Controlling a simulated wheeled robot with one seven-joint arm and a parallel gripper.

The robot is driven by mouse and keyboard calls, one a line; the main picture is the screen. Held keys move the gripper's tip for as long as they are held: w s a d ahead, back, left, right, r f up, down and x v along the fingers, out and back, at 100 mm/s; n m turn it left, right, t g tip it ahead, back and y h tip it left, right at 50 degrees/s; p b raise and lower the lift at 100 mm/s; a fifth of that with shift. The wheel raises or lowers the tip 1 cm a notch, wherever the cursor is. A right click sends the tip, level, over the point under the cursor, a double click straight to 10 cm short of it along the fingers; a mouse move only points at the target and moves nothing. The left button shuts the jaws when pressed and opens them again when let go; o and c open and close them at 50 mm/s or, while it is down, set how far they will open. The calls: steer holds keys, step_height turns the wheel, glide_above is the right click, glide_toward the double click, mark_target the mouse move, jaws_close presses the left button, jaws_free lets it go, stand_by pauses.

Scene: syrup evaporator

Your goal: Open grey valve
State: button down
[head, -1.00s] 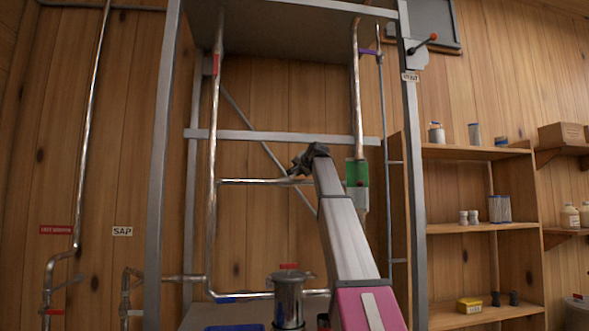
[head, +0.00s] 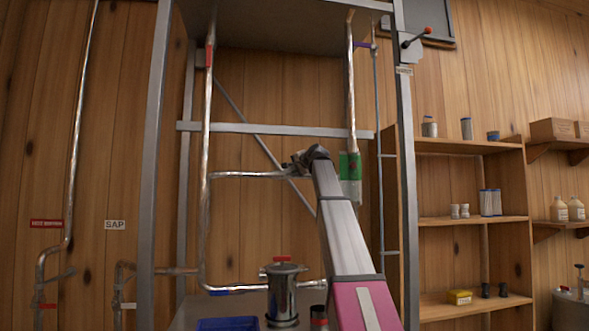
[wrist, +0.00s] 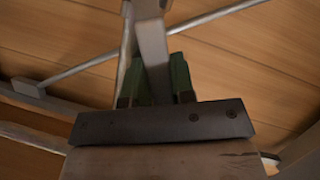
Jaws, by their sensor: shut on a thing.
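A grey flat bar (wrist: 153,55), which looks like the grey valve's handle, stands between my gripper's green fingers in the wrist view. My gripper (wrist: 158,82) is shut on it. In the head view my gripper (head: 298,162) is at the right end of the horizontal metal pipe (head: 245,175), inside the steel frame. The valve body and the handle's angle are hidden there by my gripper and arm.
A green valve part (head: 350,167) on a vertical pipe is close to the right of my gripper. A grey crossbar (head: 260,129) runs above it. A metal canister (head: 283,292) with a red top stands below. Shelves (head: 470,219) are at the right.

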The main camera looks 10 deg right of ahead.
steer(key=c, duration=1)
jaws_free()
steer(key=shift+o, duration=0.2)
